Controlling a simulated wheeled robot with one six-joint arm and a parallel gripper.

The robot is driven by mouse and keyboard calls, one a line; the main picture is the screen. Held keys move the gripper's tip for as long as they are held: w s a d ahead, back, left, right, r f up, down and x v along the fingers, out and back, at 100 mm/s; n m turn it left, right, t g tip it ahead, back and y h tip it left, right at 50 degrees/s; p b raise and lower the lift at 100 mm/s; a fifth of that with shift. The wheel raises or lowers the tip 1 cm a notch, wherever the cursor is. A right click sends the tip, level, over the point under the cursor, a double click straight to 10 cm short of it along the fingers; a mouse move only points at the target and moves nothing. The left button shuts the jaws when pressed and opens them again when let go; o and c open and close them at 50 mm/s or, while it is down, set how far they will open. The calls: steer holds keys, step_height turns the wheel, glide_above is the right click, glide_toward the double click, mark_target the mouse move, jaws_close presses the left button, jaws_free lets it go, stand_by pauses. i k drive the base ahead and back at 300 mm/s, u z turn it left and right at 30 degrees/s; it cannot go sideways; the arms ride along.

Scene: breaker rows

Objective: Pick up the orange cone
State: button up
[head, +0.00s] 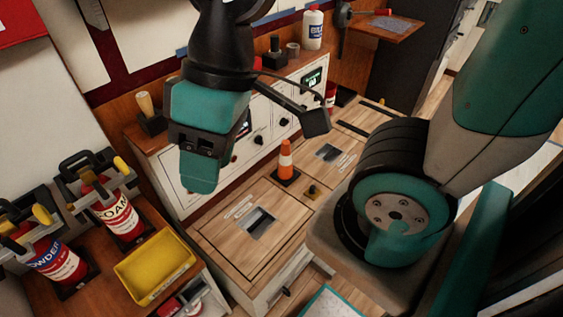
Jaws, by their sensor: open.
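The orange cone (286,160) stands upright on a light wooden bench top (212,232) near the middle of the head view. It has a white band and a dark square base, and nothing touches it. My gripper (200,180) hangs in the air left of the cone in the picture, with its teal and black end pointing down. It is open and I see nothing held in it. The two fingers overlap in this view, so the gap between them is hidden.
A panel (185,168) with knobs stands behind the bench top. A yellow tray (155,265) and red extinguishers (118,212) are at lower left. A white bottle (313,30) stands at the back.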

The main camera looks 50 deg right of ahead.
mark_target(285, 174)
steer(key=k, duration=0.5)
steer(key=u, duration=3)
steer(key=k, duration=2.1)
steer(key=z, duration=2.45)
steer(key=i, duration=0.5)
steer(key=z, duration=0.1)
